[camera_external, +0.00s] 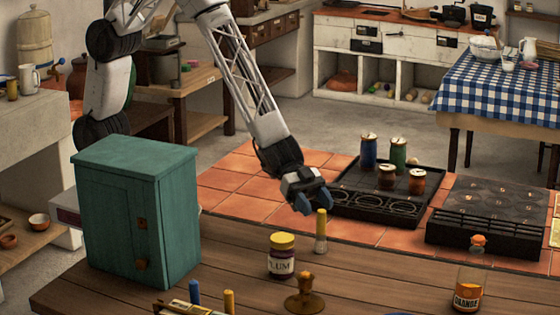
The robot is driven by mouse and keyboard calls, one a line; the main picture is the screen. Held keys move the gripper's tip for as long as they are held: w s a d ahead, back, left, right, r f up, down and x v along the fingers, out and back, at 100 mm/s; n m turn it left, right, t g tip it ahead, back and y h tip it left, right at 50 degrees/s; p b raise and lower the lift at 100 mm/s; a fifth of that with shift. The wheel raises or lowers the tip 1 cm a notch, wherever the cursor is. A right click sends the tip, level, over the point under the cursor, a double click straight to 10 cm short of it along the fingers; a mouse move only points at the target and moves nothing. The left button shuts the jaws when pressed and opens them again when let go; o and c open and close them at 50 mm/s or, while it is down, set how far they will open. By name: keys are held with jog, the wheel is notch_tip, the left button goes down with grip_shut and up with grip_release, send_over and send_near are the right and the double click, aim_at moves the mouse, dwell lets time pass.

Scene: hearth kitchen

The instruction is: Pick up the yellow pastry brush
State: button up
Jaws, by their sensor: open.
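The yellow pastry brush (321,225) stands upright on the wooden counter, right of the plum jar. Its yellow handle points up and its pale lower end rests at the counter's back part, near the tiles. My gripper (314,203) points down with its blue fingertips apart, at the top of the brush handle. I cannot tell from this one view whether the handle is between the fingers or just beside or behind them. Nothing is visibly held.
The plum jar (282,257) with a yellow lid and a brass candlestick-like piece (305,293) stand close by. A teal cabinet (138,212) is at left. A black tray (385,215) with several spools is behind right. An orange-labelled bottle (468,290) stands front right.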

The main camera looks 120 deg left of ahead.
aim_at(324, 216)
jog(key=shift+x, duration=2.5)
jog(key=shift+s, duration=0.1)
grip_shut()
